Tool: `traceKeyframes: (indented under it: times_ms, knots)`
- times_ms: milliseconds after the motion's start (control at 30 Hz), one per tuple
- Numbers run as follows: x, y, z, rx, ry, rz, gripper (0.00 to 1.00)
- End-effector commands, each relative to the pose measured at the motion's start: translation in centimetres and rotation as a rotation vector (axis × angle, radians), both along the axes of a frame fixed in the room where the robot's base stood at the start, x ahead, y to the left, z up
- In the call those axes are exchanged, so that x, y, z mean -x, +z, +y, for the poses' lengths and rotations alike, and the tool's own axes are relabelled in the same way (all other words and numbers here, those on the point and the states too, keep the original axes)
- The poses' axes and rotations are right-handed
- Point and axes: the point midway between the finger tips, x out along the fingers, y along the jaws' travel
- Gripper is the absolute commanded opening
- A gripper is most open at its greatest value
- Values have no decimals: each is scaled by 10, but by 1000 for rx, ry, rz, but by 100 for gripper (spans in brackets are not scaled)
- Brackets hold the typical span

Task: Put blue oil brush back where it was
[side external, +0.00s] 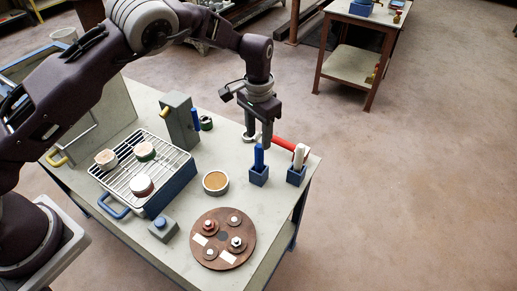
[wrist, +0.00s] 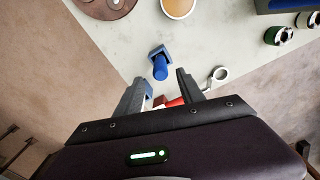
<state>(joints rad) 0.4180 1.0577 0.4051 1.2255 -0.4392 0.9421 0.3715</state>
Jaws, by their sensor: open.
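The blue oil brush (side external: 259,157) stands upright in a small blue square holder (side external: 258,177) near the table's right edge. In the wrist view the blue brush (wrist: 160,69) shows in its holder (wrist: 157,51), just beyond the gap between my fingertips. My gripper (side external: 259,142) is open and empty, pointing down close above and behind the brush in the side view. It also shows in the wrist view (wrist: 158,84), with its two fingers apart. The brush's bristles are hidden inside the holder.
A second blue holder (side external: 296,177) with a white-topped brush (side external: 299,156) stands to the right. A red-handled tool (side external: 285,144) lies behind the holders. A bowl of amber liquid (side external: 215,182), a round brown plate (side external: 222,238) and a wire-racked tray (side external: 143,172) occupy the left and front.

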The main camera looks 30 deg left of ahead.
Motion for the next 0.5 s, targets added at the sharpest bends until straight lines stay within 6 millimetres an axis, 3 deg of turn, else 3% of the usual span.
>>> traceKeyframes:
  times_ms: [367, 467, 500]
  knots:
    - [0, 15, 1, 2, 4, -3, 46]
    - [5, 52, 10, 31, 46, -27, 46]
    - [11, 79, 17, 50, 74, -45, 46]
